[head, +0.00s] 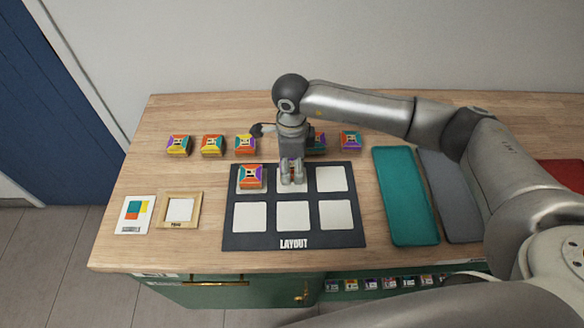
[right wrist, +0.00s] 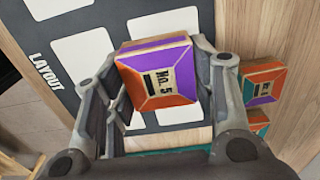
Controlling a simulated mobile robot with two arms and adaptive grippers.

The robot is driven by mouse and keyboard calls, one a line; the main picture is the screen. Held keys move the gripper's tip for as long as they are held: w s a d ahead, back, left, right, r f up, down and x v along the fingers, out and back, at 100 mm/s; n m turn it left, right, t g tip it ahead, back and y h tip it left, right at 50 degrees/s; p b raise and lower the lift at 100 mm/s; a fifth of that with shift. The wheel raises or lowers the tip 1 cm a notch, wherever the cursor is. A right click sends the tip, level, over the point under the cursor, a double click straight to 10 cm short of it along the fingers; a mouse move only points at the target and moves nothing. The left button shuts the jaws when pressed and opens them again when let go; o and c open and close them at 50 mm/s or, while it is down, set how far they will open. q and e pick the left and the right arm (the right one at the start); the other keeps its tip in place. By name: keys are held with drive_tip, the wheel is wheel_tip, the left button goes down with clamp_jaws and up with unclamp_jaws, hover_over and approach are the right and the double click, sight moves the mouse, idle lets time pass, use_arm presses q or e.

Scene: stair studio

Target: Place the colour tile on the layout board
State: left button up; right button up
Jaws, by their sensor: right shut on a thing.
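My right gripper (head: 292,178) is over the back middle cell of the layout board (head: 295,210). In the head view the fingers hide this tile. Whether it touches the board is not clear. Another tile (head: 251,177) sits on the back left cell. The front cells and the back right cell are bare white. My left gripper is not in view.
Several tiles (head: 212,145) stand in a row behind the board. A pattern card (head: 134,215) and a wooden frame (head: 163,212) lie at left. A teal mat (head: 406,195) and a grey mat (head: 452,200) lie at right. The counter's front edge runs close below the board.

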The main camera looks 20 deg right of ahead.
sight(292, 172)
drive_tip(key=shift+w+d+f, duration=0.1)
drive_tip(key=shift+w+f, duration=0.2)
drive_tip(key=shift+f, duration=0.15)
wheel_tip(292, 172, down, 3)
drive_tip(key=shift+w+r+p, duration=0.1)
drive_tip(key=shift+p, duration=0.9)
drive_tip(key=shift+f, duration=0.25)
drive_tip(key=shift+f, duration=0.1)
drive_tip(key=shift+f+b, duration=0.15)
drive_tip(key=shift+b, duration=0.2)
drive_tip(key=o, duration=1)
drive_tip(key=shift+d, duration=0.1)
drive_tip(key=shift+o, duration=0.2)
